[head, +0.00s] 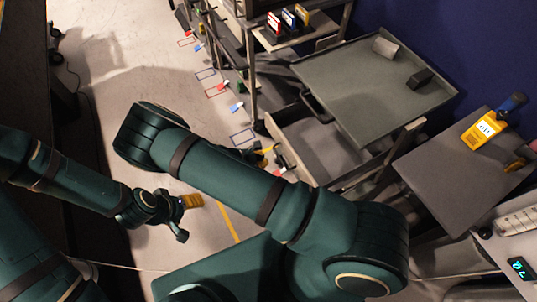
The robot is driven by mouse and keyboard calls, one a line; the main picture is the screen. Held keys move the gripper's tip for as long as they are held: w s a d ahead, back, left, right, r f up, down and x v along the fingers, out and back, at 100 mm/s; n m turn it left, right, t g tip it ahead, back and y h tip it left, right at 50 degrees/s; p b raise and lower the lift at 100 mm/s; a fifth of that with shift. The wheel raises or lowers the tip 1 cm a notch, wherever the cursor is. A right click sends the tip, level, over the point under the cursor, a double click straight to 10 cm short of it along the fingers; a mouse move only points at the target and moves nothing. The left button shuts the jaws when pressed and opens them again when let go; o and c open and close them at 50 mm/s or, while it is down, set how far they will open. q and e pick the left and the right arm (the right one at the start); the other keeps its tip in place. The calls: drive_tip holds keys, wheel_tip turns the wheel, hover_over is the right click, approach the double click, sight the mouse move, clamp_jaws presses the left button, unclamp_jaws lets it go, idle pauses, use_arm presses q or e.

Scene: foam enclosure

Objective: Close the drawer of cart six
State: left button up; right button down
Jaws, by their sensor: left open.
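A grey drawer (311,141) stands pulled out from under a cart with a flat grey tray top (365,95). The drawer's inside shows bare grey. I cannot read a number on this cart. My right arm crosses in front of the drawer's lower left side. What looks like my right gripper (257,156) shows partly above that arm, near the drawer's front; its fingers are too hidden to judge. My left gripper (181,217) is open, low over the floor and apart from the drawer. A yellow block-like thing (192,201) shows right beside it.
Another cart top (466,160) to the right bears a yellow device (483,130). A shelf cart (290,35) stands behind. Coloured floor marks line the carts. Pale floor (110,55) is open at the upper left.

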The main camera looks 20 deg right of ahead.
sight(291, 157)
drive_tip(key=x, duration=0.3)
drive_tip(key=b+x, duration=0.1)
drive_tip(key=x, duration=0.3)
drive_tip(key=d+r+b+x, duration=0.1)
drive_tip(key=x, duration=0.3)
drive_tip(key=shift+s+d, duration=0.1)
drive_tip(key=shift+d, duration=0.05)
drive_tip(key=shift+d+r, duration=0.1)
drive_tip(key=shift+d, duration=0.55)
drive_tip(key=shift+d, duration=0.1)
